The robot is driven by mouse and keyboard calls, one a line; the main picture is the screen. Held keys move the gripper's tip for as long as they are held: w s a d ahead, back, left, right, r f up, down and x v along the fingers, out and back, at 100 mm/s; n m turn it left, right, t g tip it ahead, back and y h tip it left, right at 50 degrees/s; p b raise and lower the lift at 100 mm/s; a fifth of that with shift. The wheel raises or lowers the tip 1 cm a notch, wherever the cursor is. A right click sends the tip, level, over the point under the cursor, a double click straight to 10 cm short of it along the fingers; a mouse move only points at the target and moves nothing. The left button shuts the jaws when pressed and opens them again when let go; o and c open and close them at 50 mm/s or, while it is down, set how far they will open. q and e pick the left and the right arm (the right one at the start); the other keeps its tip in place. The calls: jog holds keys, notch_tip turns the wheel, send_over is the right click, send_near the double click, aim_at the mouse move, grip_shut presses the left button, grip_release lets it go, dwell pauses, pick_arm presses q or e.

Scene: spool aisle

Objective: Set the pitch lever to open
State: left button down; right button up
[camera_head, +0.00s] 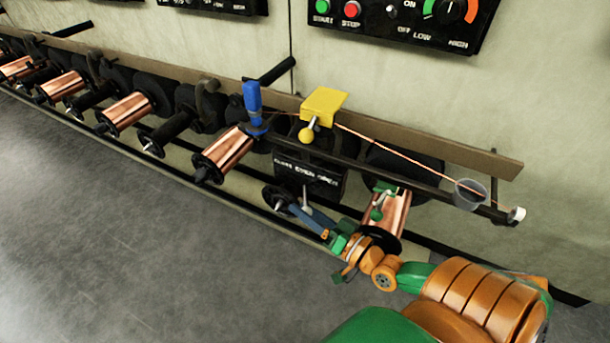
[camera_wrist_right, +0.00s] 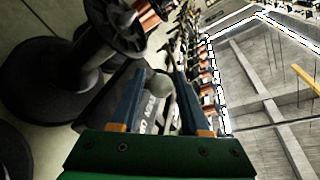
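In the right wrist view, the lever's round grey knob (camera_wrist_right: 159,84) shows between the two blue fingers (camera_wrist_right: 157,92), which stand apart with gaps on both sides. Contact cannot be told. The lever's lower part is partly hidden. My left gripper is not in view.
Copper spools (camera_head: 226,152) and black spindles line the wall. A yellow block (camera_head: 323,105) with a ball handle, a blue post (camera_head: 252,100) and a green clamp (camera_head: 378,201) are close by. A control panel (camera_head: 400,22) hangs above. The grey floor (camera_head: 130,240) is clear.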

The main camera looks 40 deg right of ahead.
jog(key=shift+o, duration=0.9)
jog(key=shift+d+r, duration=0.1)
jog(key=shift+r, duration=0.1)
jog(key=shift+f, duration=0.1)
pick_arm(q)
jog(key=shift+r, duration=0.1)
pick_arm(e)
jog(key=shift+s, duration=0.1)
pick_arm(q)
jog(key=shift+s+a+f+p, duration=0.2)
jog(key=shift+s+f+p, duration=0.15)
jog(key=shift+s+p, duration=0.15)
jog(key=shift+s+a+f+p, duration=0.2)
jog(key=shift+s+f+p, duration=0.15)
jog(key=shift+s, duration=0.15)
pick_arm(e)
jog(key=s+d, duration=0.1)
jog(key=s, duration=0.5)
jog(key=shift+s+d, duration=0.15)
jog(key=shift+s, duration=0.25)
